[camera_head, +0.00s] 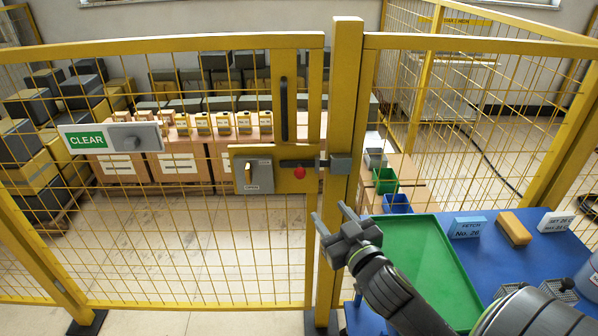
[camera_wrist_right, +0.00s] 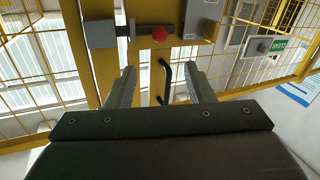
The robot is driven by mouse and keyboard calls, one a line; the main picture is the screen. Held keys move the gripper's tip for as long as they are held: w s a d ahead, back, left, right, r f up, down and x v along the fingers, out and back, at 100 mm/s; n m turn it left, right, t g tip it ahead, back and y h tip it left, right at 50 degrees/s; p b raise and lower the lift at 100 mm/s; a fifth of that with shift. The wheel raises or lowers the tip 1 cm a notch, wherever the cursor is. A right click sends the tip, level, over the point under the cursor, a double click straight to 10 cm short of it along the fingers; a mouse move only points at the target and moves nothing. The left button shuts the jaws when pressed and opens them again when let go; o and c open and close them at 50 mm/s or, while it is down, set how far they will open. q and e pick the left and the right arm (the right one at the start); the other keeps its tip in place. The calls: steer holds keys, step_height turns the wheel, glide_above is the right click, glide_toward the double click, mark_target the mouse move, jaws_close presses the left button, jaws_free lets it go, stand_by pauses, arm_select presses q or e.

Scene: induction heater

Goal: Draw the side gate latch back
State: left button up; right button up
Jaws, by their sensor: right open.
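The side gate latch is a dark sliding bar (camera_head: 292,163) with a red knob (camera_head: 299,172) on a yellow plate (camera_head: 290,185) of the gate. The bar reaches the grey block (camera_head: 341,164) on the yellow post. In the right wrist view the red knob (camera_wrist_right: 159,34) lies beyond the fingertips, and the bar (camera_wrist_right: 134,30) meets the grey block (camera_wrist_right: 100,34). My right gripper (camera_head: 330,212) is open and empty, below and right of the knob and apart from it. Its spread fingers (camera_wrist_right: 160,70) also show in the wrist view. My left gripper is out of view.
A black handle (camera_head: 284,108) is above the latch; a grey switch box (camera_head: 258,175) is left of it. The yellow post (camera_head: 347,80) stands beside the gripper. A blue table with a green tray (camera_head: 425,262) is at right. A CLEAR sign (camera_head: 88,140) hangs left.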

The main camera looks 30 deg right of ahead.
glide_toward(302, 176)
steer(key=w, duration=0.2)
steer(key=w+d+p, duration=0.1)
steer(key=w, duration=0.5)
steer(key=shift+w+d, duration=0.1)
steer(key=shift+d, duration=0.15)
steer(key=shift+w+d+p, duration=0.15)
steer(key=shift+w+p, duration=0.15)
steer(key=shift+w, duration=0.45)
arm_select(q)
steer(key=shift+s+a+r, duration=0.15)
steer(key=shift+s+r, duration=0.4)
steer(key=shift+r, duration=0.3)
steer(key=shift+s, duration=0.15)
arm_select(e)
jaws_close()
